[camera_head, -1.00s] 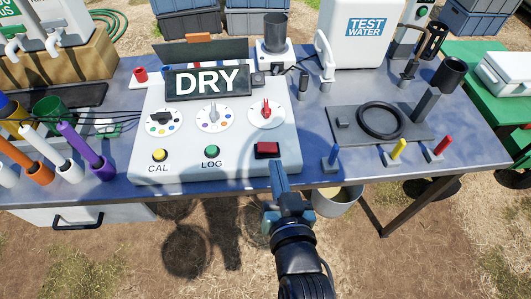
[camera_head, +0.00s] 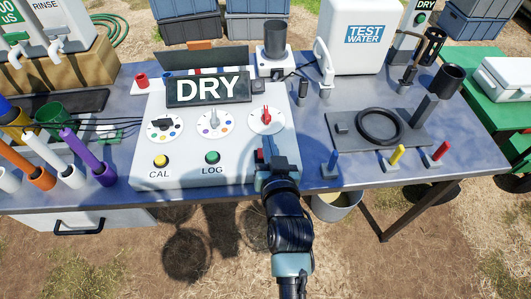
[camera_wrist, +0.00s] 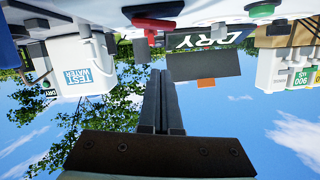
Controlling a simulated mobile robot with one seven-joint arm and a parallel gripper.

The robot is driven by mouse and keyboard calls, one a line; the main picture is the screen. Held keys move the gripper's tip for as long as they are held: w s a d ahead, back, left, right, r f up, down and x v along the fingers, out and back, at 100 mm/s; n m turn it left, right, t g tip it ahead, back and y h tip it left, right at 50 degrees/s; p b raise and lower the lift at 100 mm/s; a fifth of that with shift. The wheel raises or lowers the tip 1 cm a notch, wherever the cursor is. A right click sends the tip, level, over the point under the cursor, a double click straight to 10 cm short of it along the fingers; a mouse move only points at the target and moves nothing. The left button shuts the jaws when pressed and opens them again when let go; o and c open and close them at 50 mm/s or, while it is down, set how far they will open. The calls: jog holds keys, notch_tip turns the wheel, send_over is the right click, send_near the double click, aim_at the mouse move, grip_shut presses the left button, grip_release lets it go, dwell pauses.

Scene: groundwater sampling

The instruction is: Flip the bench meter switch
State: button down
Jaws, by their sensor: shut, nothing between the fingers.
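The bench meter (camera_head: 190,178) is a white sloped panel with a dark DRY display (camera_head: 208,88), three dials and yellow CAL and green LOG buttons. Its red switch (camera_head: 261,155) at the lower right is mostly hidden behind my gripper (camera_head: 275,164) in the head view. In the wrist view, which is upside down, the red switch (camera_wrist: 157,23) shows at the top, just beyond the tips of my gripper (camera_wrist: 161,73). The fingers are shut together and empty. I cannot tell whether they touch the switch.
A dark stand with a black ring (camera_head: 380,126) and blue, yellow and red pegs lie to the right. Coloured probes in holders (camera_head: 88,152) stand at the left. A white TEST WATER container (camera_head: 357,35) stands behind. The ground in front of the table is open.

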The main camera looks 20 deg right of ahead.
jog(key=shift+a+f, duration=0.2)
jog(key=shift+f, duration=0.8)
jog(key=shift+a+f, duration=0.2)
jog(key=shift+f, duration=0.75)
